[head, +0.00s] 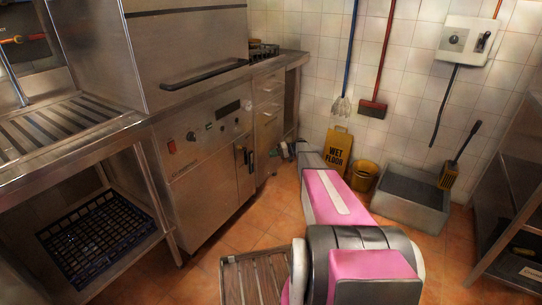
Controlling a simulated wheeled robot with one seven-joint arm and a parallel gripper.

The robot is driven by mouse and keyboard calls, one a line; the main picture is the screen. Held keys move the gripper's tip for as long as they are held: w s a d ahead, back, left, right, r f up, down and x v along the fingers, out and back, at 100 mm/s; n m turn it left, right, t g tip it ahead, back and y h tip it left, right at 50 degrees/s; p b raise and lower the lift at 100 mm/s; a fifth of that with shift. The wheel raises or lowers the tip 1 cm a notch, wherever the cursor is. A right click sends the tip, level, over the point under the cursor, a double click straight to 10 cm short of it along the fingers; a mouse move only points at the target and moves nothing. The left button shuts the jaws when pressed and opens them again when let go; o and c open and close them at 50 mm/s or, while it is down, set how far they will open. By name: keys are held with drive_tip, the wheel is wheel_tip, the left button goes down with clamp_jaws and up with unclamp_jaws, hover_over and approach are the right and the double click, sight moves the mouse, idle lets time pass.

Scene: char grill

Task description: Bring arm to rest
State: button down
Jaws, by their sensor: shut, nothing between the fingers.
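My arm (335,200), pink, grey and white, reaches forward from the bottom of the head view over the tiled floor. Its far, dark grey end points toward the back wall, near the steel machine's right side.
A steel machine (200,150) and a steel sink counter (60,130) line the left. A yellow wet floor sign (338,148), a yellow bucket (364,177) and a grey basin (410,198) stand at the back. Shelving (515,190) is right.

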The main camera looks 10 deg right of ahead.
drive_tip(key=s+a+r+m+g+h, duration=0.15)
drive_tip(key=s+a, duration=0.25)
drive_tip(key=s, duration=0.4)
drive_tip(key=s+a+r+h, duration=0.2)
drive_tip(key=s+a+h, duration=0.1)
drive_tip(key=s, duration=0.6)
drive_tip(key=s+a+r+h, duration=0.1)
drive_tip(key=s+a+h, duration=0.25)
drive_tip(key=s, duration=0.45)
drive_tip(key=s+r+h, duration=0.3)
drive_tip(key=s, duration=0.8)
drive_tip(key=s+r+m+t+h, duration=0.1)
drive_tip(key=s+r+h, duration=0.3)
drive_tip(key=s, duration=0.8)
drive_tip(key=shift+s+r, duration=0.15)
drive_tip(key=shift+r, duration=0.15)
